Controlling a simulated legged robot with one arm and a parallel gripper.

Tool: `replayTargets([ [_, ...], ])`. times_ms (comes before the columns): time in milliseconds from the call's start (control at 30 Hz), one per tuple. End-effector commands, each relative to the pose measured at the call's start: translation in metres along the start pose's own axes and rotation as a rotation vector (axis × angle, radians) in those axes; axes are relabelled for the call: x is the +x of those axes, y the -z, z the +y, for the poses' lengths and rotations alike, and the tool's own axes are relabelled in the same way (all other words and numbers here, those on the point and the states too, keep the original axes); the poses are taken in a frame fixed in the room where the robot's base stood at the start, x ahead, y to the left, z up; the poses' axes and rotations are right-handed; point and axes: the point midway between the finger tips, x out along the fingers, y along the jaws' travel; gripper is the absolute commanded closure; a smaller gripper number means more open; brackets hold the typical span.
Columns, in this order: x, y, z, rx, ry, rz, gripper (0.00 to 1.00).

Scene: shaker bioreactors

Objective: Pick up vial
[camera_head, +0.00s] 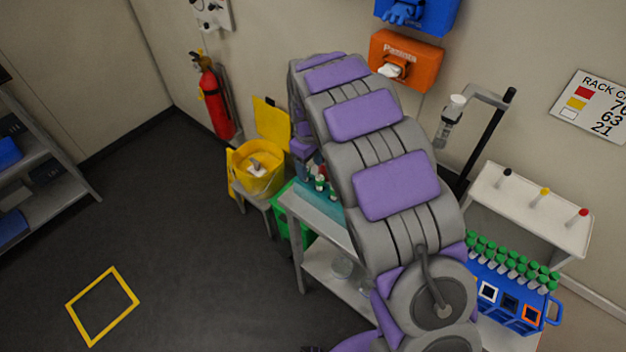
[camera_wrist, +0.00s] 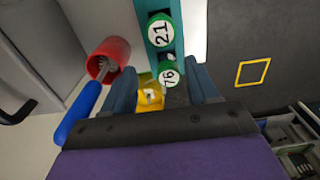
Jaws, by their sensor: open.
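In the wrist view, two green-capped vials stand in a teal rack (camera_wrist: 144,12). The vial marked 21 (camera_wrist: 160,30) is higher in the picture, and the vial marked 76 (camera_wrist: 171,73) is lower. My gripper (camera_wrist: 163,80) is open, with one dark finger on each side of the vial marked 76. I cannot tell whether either finger touches it. In the head view, small green-capped vials (camera_head: 320,184) show on the teal-topped cart (camera_head: 322,207), just left of my arm. My arm hides my gripper there.
A red cup-like thing (camera_wrist: 108,58) with a blue handle is close to the left finger. A blue rack (camera_head: 510,308) of several green-capped vials stands at right, under a white shelf (camera_head: 532,212). A yellow bin (camera_head: 257,180) is left of the cart.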

Motion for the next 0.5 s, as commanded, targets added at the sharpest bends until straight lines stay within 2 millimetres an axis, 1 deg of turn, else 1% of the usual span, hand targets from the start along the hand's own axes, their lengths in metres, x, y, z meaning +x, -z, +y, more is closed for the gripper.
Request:
replayTargets([
  [33,0.012,0.002,-0.002,-0.002,0.000,-0.005,0.41],
  [100,0.022,0.001,-0.003,-0.003,0.001,-0.008,0.41],
  [167,0.027,-0.002,-0.001,-0.003,0.004,-0.007,0.41],
  [400,0.024,-0.014,0.009,-0.001,0.011,0.010,0.41],
  [500,0.024,-0.015,0.010,-0.001,0.012,0.011,0.51],
])
